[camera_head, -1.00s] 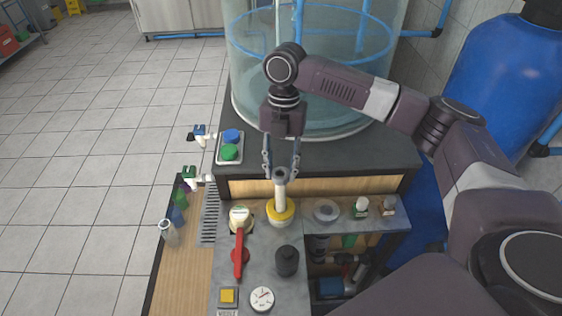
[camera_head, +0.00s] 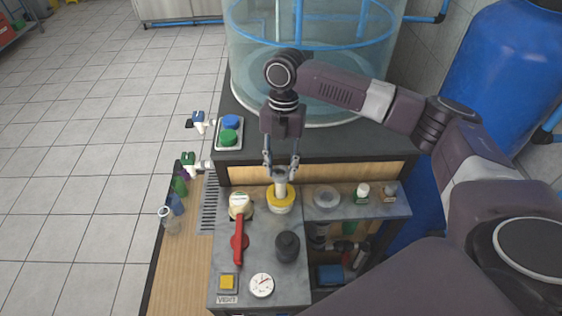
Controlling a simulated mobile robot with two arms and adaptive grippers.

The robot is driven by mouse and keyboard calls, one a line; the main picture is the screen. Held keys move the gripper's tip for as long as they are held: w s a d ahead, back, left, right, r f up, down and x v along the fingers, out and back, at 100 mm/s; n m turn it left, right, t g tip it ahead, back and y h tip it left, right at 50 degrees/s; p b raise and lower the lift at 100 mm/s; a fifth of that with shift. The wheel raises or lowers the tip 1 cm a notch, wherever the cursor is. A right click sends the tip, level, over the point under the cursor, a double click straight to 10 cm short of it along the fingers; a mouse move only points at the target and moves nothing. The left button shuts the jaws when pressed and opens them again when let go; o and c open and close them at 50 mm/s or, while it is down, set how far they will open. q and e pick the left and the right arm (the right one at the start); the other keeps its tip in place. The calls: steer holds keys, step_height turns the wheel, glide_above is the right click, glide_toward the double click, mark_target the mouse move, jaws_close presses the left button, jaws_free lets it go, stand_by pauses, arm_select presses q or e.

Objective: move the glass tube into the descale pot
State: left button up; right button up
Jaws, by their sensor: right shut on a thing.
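A pale tube (camera_head: 281,187) with a greyish top, which I take for the glass tube, stands upright at the mouth of a white pot with a yellow collar (camera_head: 281,206), which I take for the descale pot. The tube's lower part is hidden inside the collar; how deep it reaches I cannot tell. My right gripper (camera_head: 281,170) points down above the pot, with its fingers shut on the tube's top. My left gripper is not in view.
A red lever (camera_head: 239,243), a black knob (camera_head: 287,246), a gauge (camera_head: 262,285) and a yellow button (camera_head: 227,283) sit on the grey panel (camera_head: 263,256). Small bottles (camera_head: 362,192) stand on the right shelf. A clear glass vessel (camera_head: 168,218) stands at left. A large clear tank (camera_head: 312,60) stands behind.

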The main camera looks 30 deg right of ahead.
steer(key=shift+f+b, duration=0.55)
steer(key=shift+f, duration=1.65)
steer(key=shift+f, duration=0.2)
steer(key=shift+f, duration=1.1)
steer(key=o, duration=1.3)
step_height(320, 180, up, 5)
steer(key=p, duration=0.4)
steer(key=shift+r, duration=1.45)
